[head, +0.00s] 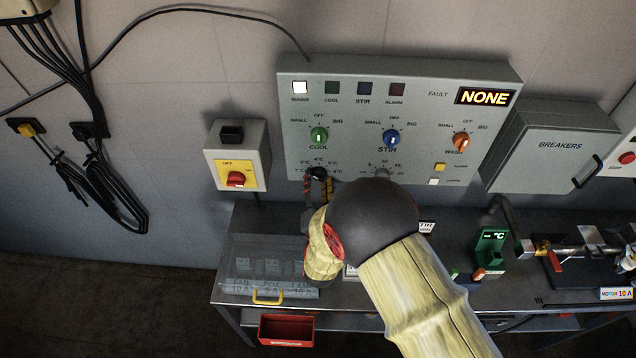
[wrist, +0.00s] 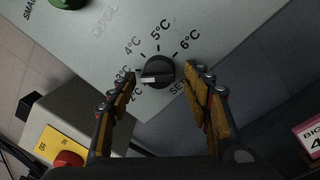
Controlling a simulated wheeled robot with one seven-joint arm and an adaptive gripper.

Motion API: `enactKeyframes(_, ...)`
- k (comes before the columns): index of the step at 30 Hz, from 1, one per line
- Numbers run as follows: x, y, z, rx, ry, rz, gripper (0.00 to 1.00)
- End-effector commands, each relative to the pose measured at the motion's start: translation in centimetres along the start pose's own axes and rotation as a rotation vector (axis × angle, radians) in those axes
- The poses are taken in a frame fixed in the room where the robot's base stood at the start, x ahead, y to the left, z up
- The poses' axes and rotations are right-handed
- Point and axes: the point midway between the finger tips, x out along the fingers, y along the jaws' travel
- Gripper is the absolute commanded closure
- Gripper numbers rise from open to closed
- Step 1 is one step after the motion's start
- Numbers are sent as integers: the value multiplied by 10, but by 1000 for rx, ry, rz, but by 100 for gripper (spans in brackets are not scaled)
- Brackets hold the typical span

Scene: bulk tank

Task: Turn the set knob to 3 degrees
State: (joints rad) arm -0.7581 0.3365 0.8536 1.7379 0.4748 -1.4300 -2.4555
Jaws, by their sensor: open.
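The set knob (wrist: 160,70) is black and round with a white pointer mark, on the grey control panel. In the wrist view its mark points left and slightly down, toward the low end of the scale. The 4, 5 and 6 degree labels read clearly; the lower labels are partly covered by the left finger, so the exact setting is hard to tell. My gripper (wrist: 161,88) is open, its yellow-padded fingers on either side of the knob, with gaps showing. In the head view the knob (head: 318,173) is at the panel's lower left, partly hidden by my gripper (head: 318,188).
A green COOL knob (head: 319,135) sits above the set knob. A blue STIR knob (head: 391,139) is to the right. A dark bench (head: 380,292) lies below.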

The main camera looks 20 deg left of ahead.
Motion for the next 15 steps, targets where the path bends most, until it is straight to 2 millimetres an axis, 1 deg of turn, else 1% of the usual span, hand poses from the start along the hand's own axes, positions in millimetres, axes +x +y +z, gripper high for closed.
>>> enactKeyframes(4, -4, 1, 0, 0, 0, 1, 51)
enactKeyframes(7, -14, 1, 0, 0, 0, 1, 51)
enactKeyframes(11, -38, 2, -1, 0, 2, 2, 51)
enactKeyframes(15, -67, 1, -1, -1, 3, 1, 51)
